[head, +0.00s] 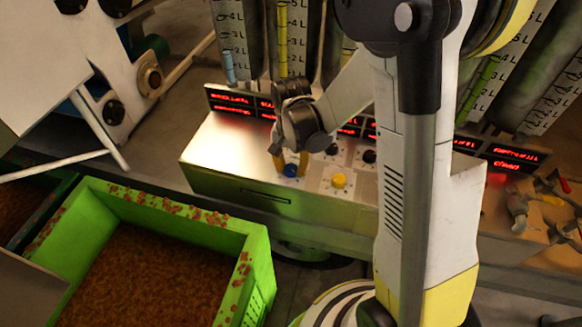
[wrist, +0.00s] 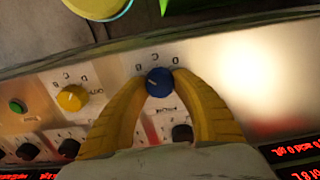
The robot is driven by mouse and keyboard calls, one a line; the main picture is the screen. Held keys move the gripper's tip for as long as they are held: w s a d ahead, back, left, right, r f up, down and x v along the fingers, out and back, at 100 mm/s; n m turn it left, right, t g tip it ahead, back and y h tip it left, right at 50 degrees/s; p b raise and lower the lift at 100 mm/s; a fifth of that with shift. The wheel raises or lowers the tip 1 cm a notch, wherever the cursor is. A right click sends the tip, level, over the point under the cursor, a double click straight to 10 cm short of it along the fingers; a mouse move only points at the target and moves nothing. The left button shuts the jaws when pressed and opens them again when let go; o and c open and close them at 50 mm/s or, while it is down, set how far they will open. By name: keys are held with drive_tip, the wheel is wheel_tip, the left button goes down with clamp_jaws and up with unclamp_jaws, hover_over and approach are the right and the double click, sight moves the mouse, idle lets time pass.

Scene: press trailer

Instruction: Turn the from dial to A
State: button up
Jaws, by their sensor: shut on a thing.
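A blue dial (head: 290,170) with a pale pointer line sits on the console's sloping panel, and it also shows in the wrist view (wrist: 159,83). My gripper (head: 290,164) reaches down over it. In the wrist view, my gripper's yellow fingers (wrist: 160,80) are shut on the blue dial, one on each side. Upside-down letters lie on the white plate around the dial, partly covered by the fingers. A yellow dial (head: 339,181) is beside it on a similar lettered plate, clear of my fingers in the wrist view (wrist: 72,98). I cannot read which dial is named "from".
Black knobs (wrist: 182,133) sit close to my fingers, and a green button (wrist: 17,106) is farther along. Red-lit displays (head: 505,155) run along the console's back. A green crate (head: 258,255) of brown material stands in front at left. Tools (head: 548,200) lie at right.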

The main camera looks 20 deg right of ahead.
sight(291, 168)
drive_tip(key=shift+n, duration=0.3)
drive_tip(key=n+b, duration=0.1)
drive_tip(key=n, duration=0.3)
drive_tip(key=shift+n+b, duration=0.35)
drive_tip(key=shift+n, duration=1.85)
drive_tip(key=o, duration=1.2)
drive_tip(key=shift+o, duration=0.2)
wheel_tip(291, 168, up, 12)
